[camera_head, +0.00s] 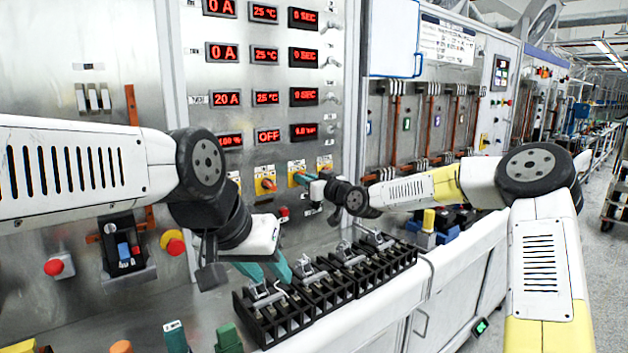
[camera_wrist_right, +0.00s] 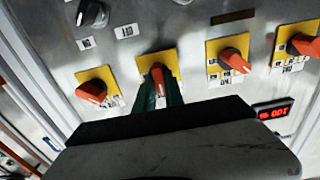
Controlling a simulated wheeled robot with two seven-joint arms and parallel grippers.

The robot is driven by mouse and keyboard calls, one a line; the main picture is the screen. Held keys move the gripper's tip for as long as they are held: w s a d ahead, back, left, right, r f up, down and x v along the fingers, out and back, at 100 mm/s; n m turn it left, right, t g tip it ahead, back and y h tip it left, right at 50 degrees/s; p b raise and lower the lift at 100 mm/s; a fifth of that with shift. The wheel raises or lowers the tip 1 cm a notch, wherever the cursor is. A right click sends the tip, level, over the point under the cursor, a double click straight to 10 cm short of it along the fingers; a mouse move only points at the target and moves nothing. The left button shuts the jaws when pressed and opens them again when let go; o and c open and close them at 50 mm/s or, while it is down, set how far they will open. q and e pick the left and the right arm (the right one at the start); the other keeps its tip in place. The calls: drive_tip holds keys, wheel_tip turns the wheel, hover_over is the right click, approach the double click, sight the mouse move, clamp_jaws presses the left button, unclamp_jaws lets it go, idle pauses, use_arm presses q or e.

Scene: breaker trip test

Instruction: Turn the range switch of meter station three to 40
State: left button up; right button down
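The range switches are orange knobs on yellow plates in a row on the grey panel. The third from the left (camera_head: 293,167) is partly hidden by my right gripper (camera_head: 303,178). In the right wrist view, the teal fingers of my right gripper (camera_wrist_right: 161,97) lie close on both sides of its orange knob (camera_wrist_right: 157,75), with the knob between them. The scale marks are too small to read. My left gripper (camera_head: 265,271) is empty, its teal fingers apart, just above the black terminal blocks.
Neighbouring switches (camera_wrist_right: 91,91) and (camera_wrist_right: 234,61) flank the held one closely. Red displays (camera_head: 267,136) stand above the row. Black terminal blocks (camera_head: 275,322) line the ledge below. A red button (camera_head: 54,267) and other controls sit at the left.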

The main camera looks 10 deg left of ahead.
idle(0.4)
drive_tip(key=shift+w+d+m, duration=0.1)
drive_tip(key=shift+d+m, duration=0.05)
drive_tip(key=shift+m, duration=4.15)
drive_tip(key=shift+f, duration=0.1)
drive_tip(key=c, duration=1.4)
unclamp_jaws()
drive_tip(key=shift+c, duration=0.2)
